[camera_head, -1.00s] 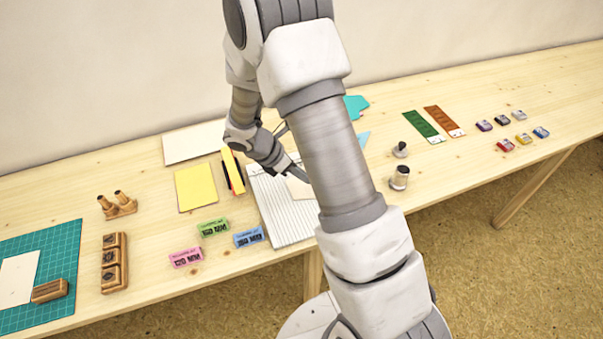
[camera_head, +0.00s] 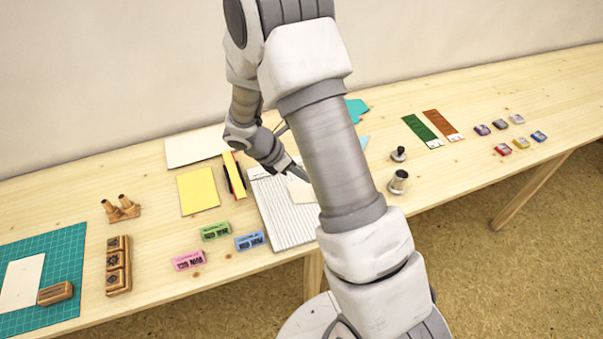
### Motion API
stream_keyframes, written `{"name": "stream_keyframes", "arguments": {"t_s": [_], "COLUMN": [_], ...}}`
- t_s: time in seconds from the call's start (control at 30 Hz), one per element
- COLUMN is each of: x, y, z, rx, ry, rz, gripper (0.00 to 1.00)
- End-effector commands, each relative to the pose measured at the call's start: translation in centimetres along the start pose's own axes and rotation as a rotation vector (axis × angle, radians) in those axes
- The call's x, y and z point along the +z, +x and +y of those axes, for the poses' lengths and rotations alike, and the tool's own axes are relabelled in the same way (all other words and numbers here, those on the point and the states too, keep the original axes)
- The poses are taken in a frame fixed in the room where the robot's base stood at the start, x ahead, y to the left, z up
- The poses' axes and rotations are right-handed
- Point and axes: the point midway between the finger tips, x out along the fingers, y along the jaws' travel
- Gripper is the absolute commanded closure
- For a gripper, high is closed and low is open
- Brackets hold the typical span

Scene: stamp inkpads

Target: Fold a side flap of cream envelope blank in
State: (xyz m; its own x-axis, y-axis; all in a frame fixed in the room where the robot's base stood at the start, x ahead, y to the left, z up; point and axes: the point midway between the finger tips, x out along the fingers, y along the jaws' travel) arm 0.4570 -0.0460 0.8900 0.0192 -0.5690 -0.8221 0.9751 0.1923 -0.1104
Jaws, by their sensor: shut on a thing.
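The cream envelope blank (camera_head: 300,191) lies on the white ruled scoring board (camera_head: 272,208). Most of it is hidden behind my arm, and its flaps cannot be made out. My gripper (camera_head: 291,176) reaches down to the blank's upper left edge, its fingers close together and shut on that edge. How much of the flap is between the fingers is too small to tell.
Two stampers (camera_head: 398,181) stand right. Teal sheets (camera_head: 355,109) lie behind my arm.

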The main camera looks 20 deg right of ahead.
Motion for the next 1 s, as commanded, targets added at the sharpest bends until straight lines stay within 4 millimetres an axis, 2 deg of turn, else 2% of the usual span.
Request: {"name": "stream_keyframes", "arguments": {"t_s": [0.5, 1.0], "x": [2.3, 2.3], "y": [-3.2, -3.4], "z": [-0.4, -0.5], "rx": [0.001, 0.0], "ry": [-0.001, -0.001], "rz": [-0.001, 0.0], "gripper": [1.0, 1.0]}}
